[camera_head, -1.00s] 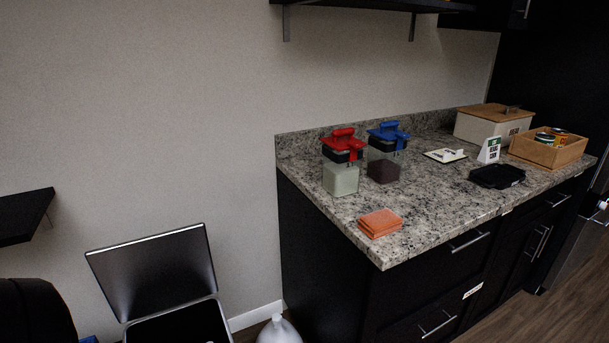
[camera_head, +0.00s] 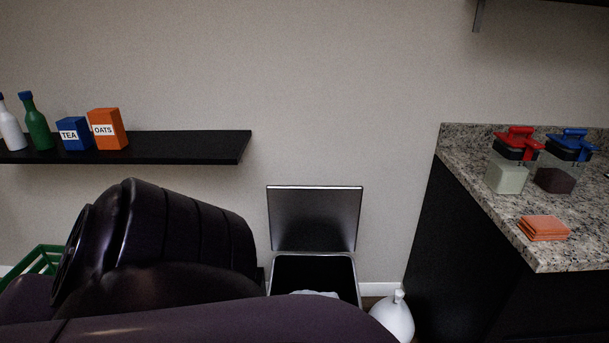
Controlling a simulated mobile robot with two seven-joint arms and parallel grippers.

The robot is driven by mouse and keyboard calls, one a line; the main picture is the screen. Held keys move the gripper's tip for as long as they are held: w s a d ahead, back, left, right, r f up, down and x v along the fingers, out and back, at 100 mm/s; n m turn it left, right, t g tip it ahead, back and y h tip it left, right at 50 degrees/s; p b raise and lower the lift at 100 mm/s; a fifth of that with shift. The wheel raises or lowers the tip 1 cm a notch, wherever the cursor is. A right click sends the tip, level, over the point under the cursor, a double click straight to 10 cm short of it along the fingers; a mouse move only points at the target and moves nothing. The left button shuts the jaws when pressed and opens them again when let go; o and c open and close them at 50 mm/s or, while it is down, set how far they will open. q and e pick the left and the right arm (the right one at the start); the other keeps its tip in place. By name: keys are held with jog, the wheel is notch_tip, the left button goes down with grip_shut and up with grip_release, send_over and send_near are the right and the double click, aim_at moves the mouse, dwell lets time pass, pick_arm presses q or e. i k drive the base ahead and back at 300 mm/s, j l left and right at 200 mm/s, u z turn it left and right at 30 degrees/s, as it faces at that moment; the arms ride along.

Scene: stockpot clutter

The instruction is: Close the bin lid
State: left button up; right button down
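The bin (camera_head: 357,279) stands on the floor against the wall, right of the picture's lower middle. Its grey metal lid (camera_head: 314,218) is open and stands nearly upright at the back of the bin. The inside is dark, with something pale low at the front edge. The bin's lower part is hidden behind my dark arm, which fills the lower left. Neither of my grippers is in view.
A tied white bag (camera_head: 394,318) sits on the floor right of the bin. A granite counter (camera_head: 505,220) with orange cloths (camera_head: 543,228) stands at the right. A black shelf (camera_head: 190,147) hangs on the left wall. A green crate (camera_head: 35,262) is at the lower left.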

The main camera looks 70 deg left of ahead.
aim_at(302, 218)
jog(key=k+l+u, duration=0.1)
jog(key=u, duration=0.3)
jog(key=k+u, duration=0.25)
jog(key=u, duration=1.25)
